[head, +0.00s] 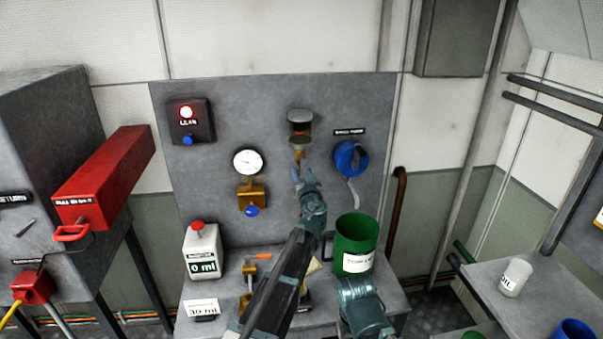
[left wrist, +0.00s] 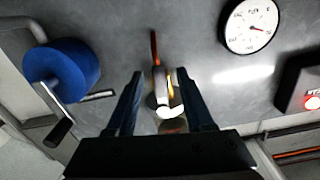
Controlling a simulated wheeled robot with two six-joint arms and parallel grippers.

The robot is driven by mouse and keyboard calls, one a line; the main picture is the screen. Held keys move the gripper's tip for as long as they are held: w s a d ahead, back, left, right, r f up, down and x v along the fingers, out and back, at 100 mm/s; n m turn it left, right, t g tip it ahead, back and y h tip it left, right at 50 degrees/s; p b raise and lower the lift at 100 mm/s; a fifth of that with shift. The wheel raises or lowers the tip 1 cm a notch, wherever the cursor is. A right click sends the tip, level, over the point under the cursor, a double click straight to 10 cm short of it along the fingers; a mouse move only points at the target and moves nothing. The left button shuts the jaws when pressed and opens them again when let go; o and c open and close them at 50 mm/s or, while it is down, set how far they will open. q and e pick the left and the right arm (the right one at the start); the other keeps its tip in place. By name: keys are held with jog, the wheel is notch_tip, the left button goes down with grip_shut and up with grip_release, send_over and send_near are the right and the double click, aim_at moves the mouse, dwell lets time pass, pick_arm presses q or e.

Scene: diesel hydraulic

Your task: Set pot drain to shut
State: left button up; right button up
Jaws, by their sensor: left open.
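The pot (head: 301,127) is a small dark bowl-like fitting with a grey cap on the grey wall panel. The pot drain (head: 299,155) is a small brass piece below it. In the left wrist view a bright-ended metal and brass fitting (left wrist: 168,100), which looks like the drain, shows between my fingers with a thin orange-brown bar above it. My left gripper (head: 305,178) is open just below and in front of the drain, its two dark fingers (left wrist: 162,100) either side of the fitting, with gaps. Whether the drain is open or shut I cannot tell.
A blue hand pump (head: 350,158) is right of the drain, a gauge (head: 247,162) and brass valve (head: 251,196) left. A lit red lamp (head: 186,112) is at upper left. A green bucket (head: 356,240) and white container (head: 202,250) stand on the bench below.

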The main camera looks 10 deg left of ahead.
pick_arm(q)
jog(key=shift+w+a, duration=0.2)
jog(key=shift+w, duration=0.35)
grip_shut()
